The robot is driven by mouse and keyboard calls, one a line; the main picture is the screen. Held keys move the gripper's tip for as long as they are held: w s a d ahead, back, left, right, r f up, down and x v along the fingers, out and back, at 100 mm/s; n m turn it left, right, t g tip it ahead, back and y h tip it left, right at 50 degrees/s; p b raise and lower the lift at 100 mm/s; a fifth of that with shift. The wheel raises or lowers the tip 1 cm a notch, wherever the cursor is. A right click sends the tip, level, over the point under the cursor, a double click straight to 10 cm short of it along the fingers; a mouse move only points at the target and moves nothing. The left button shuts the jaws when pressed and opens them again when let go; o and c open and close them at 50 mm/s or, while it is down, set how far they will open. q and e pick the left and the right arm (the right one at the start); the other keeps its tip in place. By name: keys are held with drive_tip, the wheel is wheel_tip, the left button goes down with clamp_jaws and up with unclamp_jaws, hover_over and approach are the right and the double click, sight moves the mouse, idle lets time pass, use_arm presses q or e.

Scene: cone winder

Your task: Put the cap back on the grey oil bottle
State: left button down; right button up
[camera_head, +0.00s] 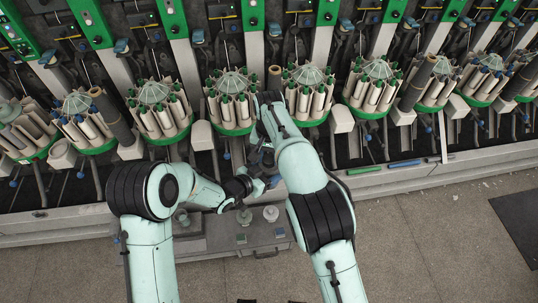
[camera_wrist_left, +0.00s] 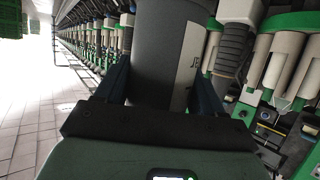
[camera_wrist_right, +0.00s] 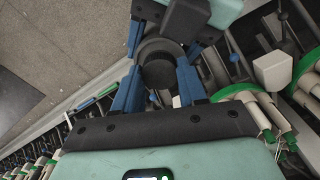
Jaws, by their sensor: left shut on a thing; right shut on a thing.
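The grey oil bottle (camera_wrist_left: 165,60) with a pale label stands between the blue fingers of my left gripper (camera_wrist_left: 163,85), which is shut on it. The right wrist view looks down on the bottle's round grey top (camera_wrist_right: 153,46). My right gripper (camera_wrist_right: 158,70) is shut on the dark round cap (camera_wrist_right: 159,74), which lines up over the bottle's top. I cannot tell whether the cap touches the neck. In the head view my left gripper (camera_head: 256,184) and right gripper (camera_head: 265,158) meet in front of the machine, and they and the arms mostly hide the bottle and cap.
The cone winder's row of green-rimmed yarn creels (camera_head: 232,95) runs along the back, close to my right arm. A grey low bench (camera_head: 215,238) with several small weights or knobs stands below the grippers. Coloured bars (camera_head: 405,163) lie on the machine's ledge. The floor in front is clear.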

drive_tip(key=o, duration=1.2)
drive_tip(key=shift+o, duration=0.2)
wheel_tip(320, 180, up, 12)
